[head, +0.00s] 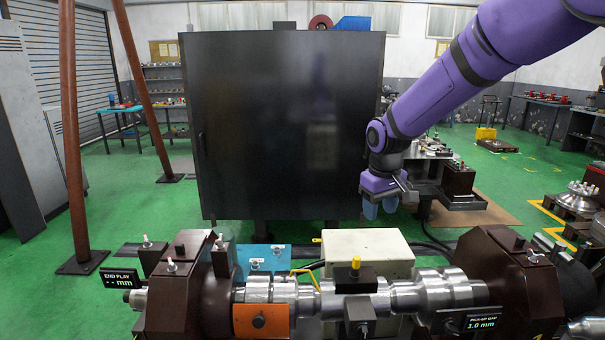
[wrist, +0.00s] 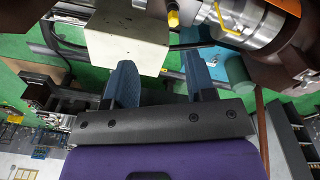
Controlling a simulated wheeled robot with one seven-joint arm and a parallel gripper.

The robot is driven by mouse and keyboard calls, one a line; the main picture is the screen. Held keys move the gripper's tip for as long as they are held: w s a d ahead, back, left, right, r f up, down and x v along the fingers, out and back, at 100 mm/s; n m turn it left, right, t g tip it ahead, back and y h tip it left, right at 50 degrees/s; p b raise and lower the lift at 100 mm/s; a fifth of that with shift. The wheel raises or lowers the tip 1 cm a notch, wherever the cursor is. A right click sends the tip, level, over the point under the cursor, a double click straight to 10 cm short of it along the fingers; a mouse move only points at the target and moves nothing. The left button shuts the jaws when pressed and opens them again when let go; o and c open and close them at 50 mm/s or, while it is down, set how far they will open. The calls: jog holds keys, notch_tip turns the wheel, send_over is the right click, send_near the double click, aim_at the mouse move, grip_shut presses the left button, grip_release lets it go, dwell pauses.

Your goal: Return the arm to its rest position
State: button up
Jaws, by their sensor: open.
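My purple arm reaches in from the upper right of the head view. My gripper (head: 379,208) hangs at its end with blue fingers pointing down, behind the hydraulic fixture (head: 340,293) and above the cream box (head: 367,250). In the wrist view my gripper (wrist: 160,85) shows two blue fingers spread well apart, with nothing between them. The cream box (wrist: 125,35) lies beyond the left finger there, and the fixture's metal shaft (wrist: 245,22) is at the upper right. I cannot tell the exact gap between the fingers and the box.
A large dark cabinet (head: 285,125) stands behind the fixture, left of my gripper. A dark block on a stand (head: 458,182) is right of the gripper. Brown posts (head: 75,130) rise at the left. Brown housings (head: 505,270) flank the shaft. Green floor is open at the left.

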jog(key=s+d+r+m+t, duration=0.15)
jog(key=s+d+r, duration=0.25)
jog(key=s+r, duration=0.5)
jog(key=s+d+r+m+t, duration=0.1)
jog(key=s+d+r+m, duration=0.1)
jog(key=s, duration=1)
jog(key=s+d+r+m+t, duration=0.1)
jog(key=s+d+r, duration=0.2)
jog(key=s, duration=0.8)
jog(key=shift+s+d+m+t, duration=0.35)
jog(key=shift+s+d, duration=0.05)
jog(key=shift+d, duration=0.7)
jog(key=shift+d, duration=0.1)
